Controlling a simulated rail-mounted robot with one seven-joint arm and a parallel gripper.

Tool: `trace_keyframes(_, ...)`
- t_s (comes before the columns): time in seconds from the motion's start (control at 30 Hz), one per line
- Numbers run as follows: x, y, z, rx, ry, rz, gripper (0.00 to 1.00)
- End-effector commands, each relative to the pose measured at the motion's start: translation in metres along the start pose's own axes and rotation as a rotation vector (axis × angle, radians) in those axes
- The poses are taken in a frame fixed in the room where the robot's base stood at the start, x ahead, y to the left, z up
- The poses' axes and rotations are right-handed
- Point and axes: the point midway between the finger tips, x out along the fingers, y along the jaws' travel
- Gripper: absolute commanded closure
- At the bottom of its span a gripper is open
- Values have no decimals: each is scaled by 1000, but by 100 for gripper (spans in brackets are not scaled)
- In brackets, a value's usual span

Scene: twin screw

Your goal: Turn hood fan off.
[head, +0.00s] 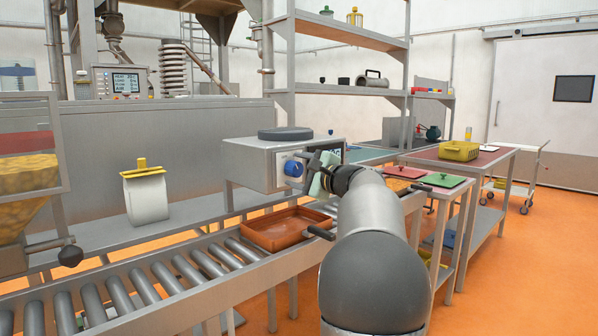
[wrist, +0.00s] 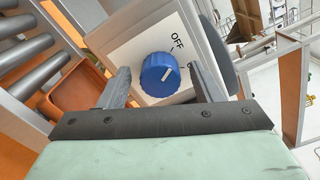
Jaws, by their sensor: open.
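A blue knob (wrist: 159,75) with a short white line sits on the pale front panel (wrist: 124,50) of a grey box. The word OFF is printed above and right of the knob in the wrist view. The white line slants to the upper right, roughly toward OFF. Another label is mostly hidden by the right finger. In the head view the knob (head: 292,168) is on the box (head: 250,160) above the roller conveyor. My gripper (wrist: 160,69) is open, one finger on each side of the knob; I cannot tell whether they touch it. It also shows in the head view (head: 311,172).
An orange-brown tray (head: 284,231) lies on the roller conveyor (head: 150,286) below the box. A dark round plate (head: 285,133) lies on top of the box. A table with red and green boards (head: 438,180) stands to the right.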

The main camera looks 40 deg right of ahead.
Motion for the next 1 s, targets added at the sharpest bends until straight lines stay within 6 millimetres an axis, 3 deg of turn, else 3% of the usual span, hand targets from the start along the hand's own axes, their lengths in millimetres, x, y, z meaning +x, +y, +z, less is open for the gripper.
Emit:
trace_keyframes(0.13,-6,0,0,0,1,-1,41)
trace_keyframes(0.27,-25,-1,-1,0,4,-2,41)
trace_keyframes(0.7,-129,-1,0,-1,3,-2,41)
trace_keyframes(1.0,-170,0,0,-1,1,-1,41)
